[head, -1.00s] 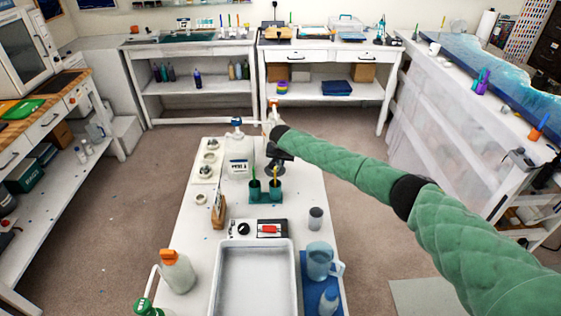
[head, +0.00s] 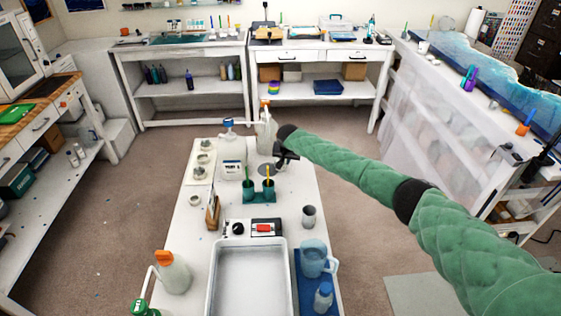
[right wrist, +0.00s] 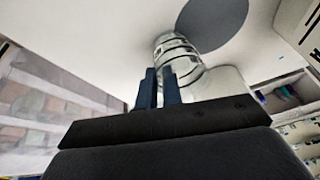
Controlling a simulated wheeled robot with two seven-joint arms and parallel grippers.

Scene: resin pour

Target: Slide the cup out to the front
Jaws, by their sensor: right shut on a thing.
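My right gripper (head: 282,158) is over the far end of the white table, beside an orange-capped bottle (head: 265,136). In the right wrist view its two dark fingers (right wrist: 159,88) are shut on a clear cup (right wrist: 176,58) with dark bands on its wall. The cup seems low, close to the white tabletop; whether it touches cannot be told. A dark grey disc (right wrist: 212,18) lies beside the cup in the wrist view. In the head view the gripper and forearm hide most of the cup. My left gripper is not in view.
A teal holder (head: 258,195) with two sticks stands nearer to me, left of the gripper. A white jug (head: 232,158) stands to its left. A grey cup (head: 309,217) stands near the right edge. A white tray (head: 250,275) and a blue pitcher (head: 313,260) are at the front.

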